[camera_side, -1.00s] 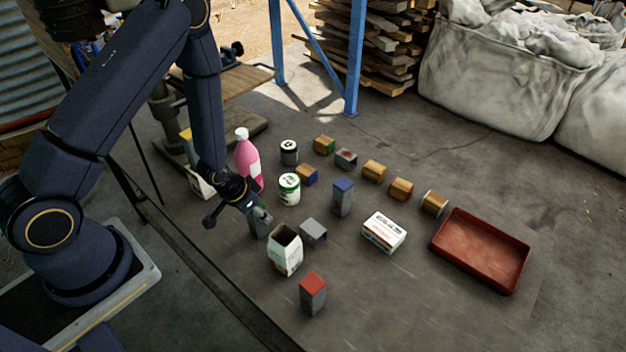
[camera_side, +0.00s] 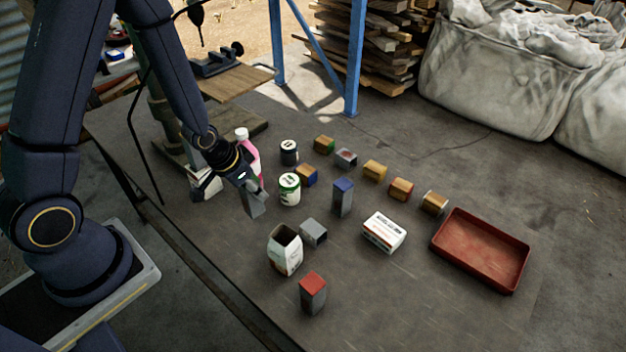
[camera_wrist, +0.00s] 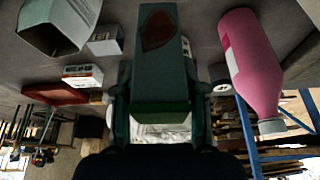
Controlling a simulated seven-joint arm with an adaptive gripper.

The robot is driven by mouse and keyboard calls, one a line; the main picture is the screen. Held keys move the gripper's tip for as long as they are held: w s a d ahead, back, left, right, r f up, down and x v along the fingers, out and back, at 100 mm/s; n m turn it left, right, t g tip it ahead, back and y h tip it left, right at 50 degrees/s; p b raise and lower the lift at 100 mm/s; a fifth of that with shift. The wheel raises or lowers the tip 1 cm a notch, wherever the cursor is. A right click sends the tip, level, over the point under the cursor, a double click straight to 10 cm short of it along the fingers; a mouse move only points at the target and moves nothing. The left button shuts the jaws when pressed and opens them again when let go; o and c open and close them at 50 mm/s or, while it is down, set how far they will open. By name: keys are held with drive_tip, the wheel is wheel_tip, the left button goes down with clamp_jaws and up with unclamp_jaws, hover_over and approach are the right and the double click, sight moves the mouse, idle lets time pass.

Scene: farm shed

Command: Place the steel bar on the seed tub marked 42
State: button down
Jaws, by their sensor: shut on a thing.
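My gripper (camera_side: 243,188) is shut on a grey bar (camera_side: 255,205), which looks like the steel bar, and holds it roughly upright, apparently just above the table. In the wrist view the bar (camera_wrist: 160,70) fills the middle, with a rust-brown patch on its face. A white tub with green bands (camera_side: 289,190) stands just right of the bar. A dark tub with a white label (camera_side: 289,153) stands farther back. Their markings are too small for me to read, so I cannot tell which is marked 42.
A pink bottle (camera_side: 252,160) stands close behind my gripper. An open carton (camera_side: 285,252), a grey block (camera_side: 314,232), a red-topped block (camera_side: 313,293), a blue-topped block (camera_side: 343,197) and a white box (camera_side: 384,232) stand nearby. A red tray (camera_side: 482,250) lies at right.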

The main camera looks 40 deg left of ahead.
drive_tip(key=shift+n, duration=0.3)
drive_tip(key=v, duration=0.3)
drive_tip(key=w+v, duration=0.1)
drive_tip(key=v, duration=0.1)
drive_tip(key=shift+d+r, duration=0.3)
drive_tip(key=shift+r, duration=0.3)
drive_tip(key=shift+n+y, duration=0.3)
drive_tip(key=r, duration=0.4)
drive_tip(key=w+a+r, duration=0.1)
drive_tip(key=r, duration=0.1)
drive_tip(key=shift+w, duration=0.15)
drive_tip(key=shift+w+a, duration=0.1)
drive_tip(key=shift+w, duration=0.2)
drive_tip(key=shift+w+a+f, duration=0.2)
drive_tip(key=shift+w+f, duration=1.9)
drive_tip(key=shift+w, duration=0.15)
drive_tip(key=shift+w+a+f, duration=0.2)
drive_tip(key=shift+w+f, duration=1.95)
drive_tip(key=shift+w, duration=0.05)
drive_tip(key=shift+w+a+f, duration=0.15)
drive_tip(key=shift+w+f, duration=1.95)
drive_tip(key=shift+w, duration=0.15)
